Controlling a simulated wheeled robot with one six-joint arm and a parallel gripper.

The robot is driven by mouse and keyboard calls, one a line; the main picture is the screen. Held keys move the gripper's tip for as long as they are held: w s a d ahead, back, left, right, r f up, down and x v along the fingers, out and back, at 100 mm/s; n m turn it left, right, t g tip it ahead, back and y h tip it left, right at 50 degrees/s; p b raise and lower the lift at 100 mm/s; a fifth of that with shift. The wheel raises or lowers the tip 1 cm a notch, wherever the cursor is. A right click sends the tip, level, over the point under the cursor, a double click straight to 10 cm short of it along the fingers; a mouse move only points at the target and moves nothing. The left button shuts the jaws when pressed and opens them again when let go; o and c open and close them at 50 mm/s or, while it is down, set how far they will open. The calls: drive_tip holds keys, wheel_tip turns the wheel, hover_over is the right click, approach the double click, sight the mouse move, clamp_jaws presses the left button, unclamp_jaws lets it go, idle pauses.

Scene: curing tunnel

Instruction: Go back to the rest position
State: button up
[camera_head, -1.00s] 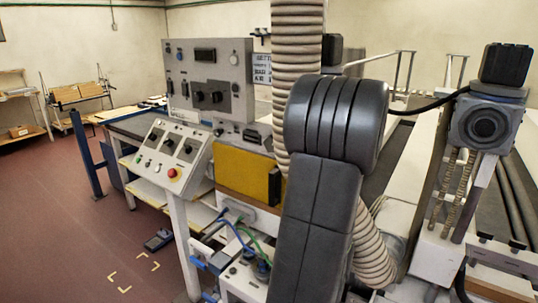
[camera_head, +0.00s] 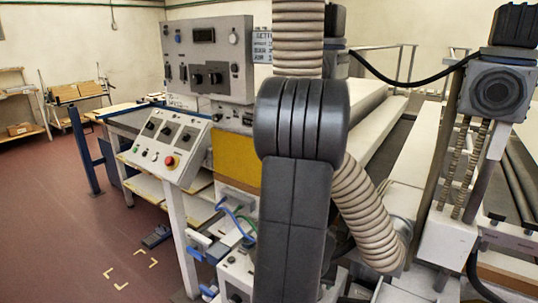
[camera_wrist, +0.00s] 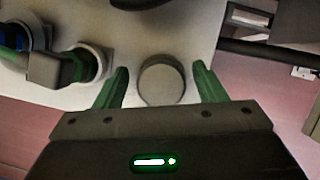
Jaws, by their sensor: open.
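My gripper (camera_wrist: 161,88) shows in the wrist view with its two green fingers spread apart. It is open, and nothing is held between the fingers. A round grey knob or cap (camera_wrist: 162,80) on a white panel (camera_wrist: 130,20) appears between the fingertips in the picture; I cannot tell how far it is from them. In the head view my dark arm link stands upright in the middle and hides the gripper.
A control console (camera_head: 170,145) with a red button and a grey switch cabinet (camera_head: 207,58) stand left of my arm. A ribbed hose (camera_head: 372,215) hangs close behind it. Cables (camera_head: 238,222) run low beside the arm. Red floor (camera_head: 60,230) is clear at left.

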drive_tip(key=m+h, duration=0.1)
drive_tip(key=m, duration=0.2)
drive_tip(key=shift+b, duration=0.4)
drive_tip(key=m+g+h, duration=0.1)
drive_tip(key=m, duration=0.2)
drive_tip(key=shift+m, duration=0.3)
drive_tip(key=m+g, duration=0.1)
drive_tip(key=m, duration=0.2)
drive_tip(key=shift+m+g+h, duration=0.3)
drive_tip(key=shift+h, duration=0.1)
drive_tip(key=shift+s+d+m+g+p, duration=0.1)
drive_tip(key=shift+m+g+p, duration=0.4)
drive_tip(key=shift+m, duration=1.2)
drive_tip(key=shift+s, duration=0.1)
